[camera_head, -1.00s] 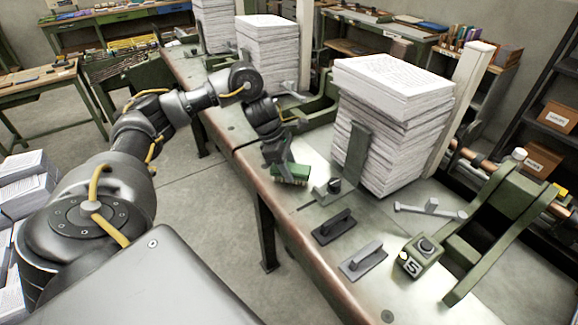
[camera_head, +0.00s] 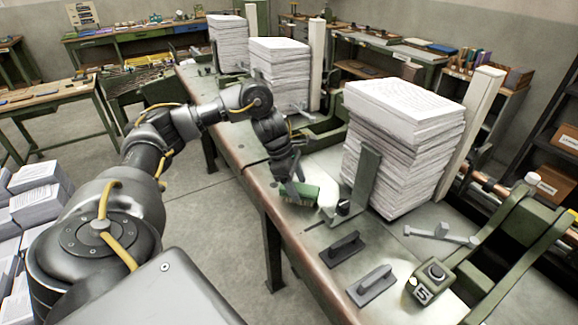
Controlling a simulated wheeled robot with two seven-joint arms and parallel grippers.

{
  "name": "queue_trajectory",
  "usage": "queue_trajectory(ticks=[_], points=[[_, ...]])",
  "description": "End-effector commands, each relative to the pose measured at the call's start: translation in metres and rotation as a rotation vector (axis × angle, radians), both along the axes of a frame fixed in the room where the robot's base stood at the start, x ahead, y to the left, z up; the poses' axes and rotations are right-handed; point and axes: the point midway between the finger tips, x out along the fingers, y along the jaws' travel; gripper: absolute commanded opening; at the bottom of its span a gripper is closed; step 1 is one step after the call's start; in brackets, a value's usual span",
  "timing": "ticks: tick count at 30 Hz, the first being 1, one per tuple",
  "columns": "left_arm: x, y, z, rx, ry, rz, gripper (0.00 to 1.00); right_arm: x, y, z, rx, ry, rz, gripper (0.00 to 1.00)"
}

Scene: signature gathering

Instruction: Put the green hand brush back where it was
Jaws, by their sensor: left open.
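The green hand brush (camera_head: 301,194) lies on the workbench (camera_head: 310,238) near its left edge, close to the upright green plate in front of the paper stack. My left gripper (camera_head: 287,184) is right at the brush's left end, with its fingers apart. Whether the fingers touch the brush cannot be told. My right gripper is not in view.
A tall paper stack (camera_head: 402,145) stands just right of the brush. A green box marked 5 (camera_head: 431,281) sits at right.

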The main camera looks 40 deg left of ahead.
Motion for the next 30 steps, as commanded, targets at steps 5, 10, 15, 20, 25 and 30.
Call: queue_trajectory(ticks=[5, 10, 15, 20, 25, 30], points=[[-0.005, 0.013, 0.035, 0.003, -0.006, 0.002, 0.63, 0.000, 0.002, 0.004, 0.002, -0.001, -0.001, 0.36], [-0.012, 0.024, 0.066, 0.003, -0.005, 0.002, 0.63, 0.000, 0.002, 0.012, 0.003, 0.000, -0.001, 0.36], [-0.017, 0.032, 0.088, 0.001, -0.002, 0.001, 0.63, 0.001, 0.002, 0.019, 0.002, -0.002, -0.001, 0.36], [-0.019, 0.036, 0.099, 0.001, -0.002, 0.001, 0.63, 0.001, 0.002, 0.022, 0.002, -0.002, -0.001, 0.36], [-0.020, 0.037, 0.101, 0.001, 0.000, 0.000, 0.63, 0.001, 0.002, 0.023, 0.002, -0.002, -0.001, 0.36], [-0.020, 0.037, 0.100, 0.001, 0.000, 0.000, 0.63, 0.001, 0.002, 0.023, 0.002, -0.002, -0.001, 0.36]])
